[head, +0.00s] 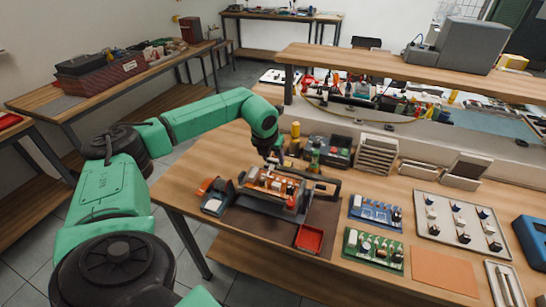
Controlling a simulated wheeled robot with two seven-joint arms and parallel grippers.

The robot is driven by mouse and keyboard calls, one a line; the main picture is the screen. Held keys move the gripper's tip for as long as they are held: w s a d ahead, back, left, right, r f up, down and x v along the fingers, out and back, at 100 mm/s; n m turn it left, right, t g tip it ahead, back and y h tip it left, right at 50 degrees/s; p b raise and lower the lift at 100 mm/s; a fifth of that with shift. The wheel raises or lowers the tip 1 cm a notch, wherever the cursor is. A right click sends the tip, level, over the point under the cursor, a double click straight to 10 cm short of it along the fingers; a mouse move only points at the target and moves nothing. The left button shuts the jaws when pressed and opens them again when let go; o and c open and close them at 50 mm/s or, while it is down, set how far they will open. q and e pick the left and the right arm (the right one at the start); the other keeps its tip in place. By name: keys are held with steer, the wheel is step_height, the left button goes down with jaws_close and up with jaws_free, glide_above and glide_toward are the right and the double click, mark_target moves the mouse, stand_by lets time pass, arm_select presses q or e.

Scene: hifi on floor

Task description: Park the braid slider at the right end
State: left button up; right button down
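A dark fixture holding an orange-brown circuit board (270,182) stands on a brown mat (255,223) at the near left of the workbench. A dark bar with an upright end runs along the fixture's far side. I cannot make out the braid slider for certain; it is too small or hidden among the parts here. My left gripper (273,160) is dark and points down at the far left part of the fixture. Its fingertips are small and partly lost against the dark parts, so whether they touch or hold anything is unclear. My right gripper is out of view.
An orange-and-grey tool (215,195) lies left of the fixture, and a red tray (310,238) lies at its front right. A blue board (375,212) and a green board (373,249) lie further right. Small bins (331,152) and a raised shelf (400,66) stand behind.

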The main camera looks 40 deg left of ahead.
arm_select(q)
jaws_close()
steer(key=shift+w+d, duration=0.2)
steer(key=shift+d, duration=0.4)
steer(key=w+d+b, duration=0.1)
steer(key=w+d, duration=0.1)
steer(key=d, duration=0.4)
steer(key=w+d+b, duration=0.1)
steer(key=w+d, duration=0.1)
steer(key=d, duration=0.3)
steer(key=w+d+b, duration=0.1)
steer(key=w+d, duration=0.1)
steer(key=d, duration=0.4)
steer(key=shift+w+d+r, duration=0.1)
steer(key=shift+d, duration=0.2)
steer(key=o, duration=1)
jaws_free()
steer(key=shift+o, duration=1.4)
steer(key=shift+d, duration=0.15)
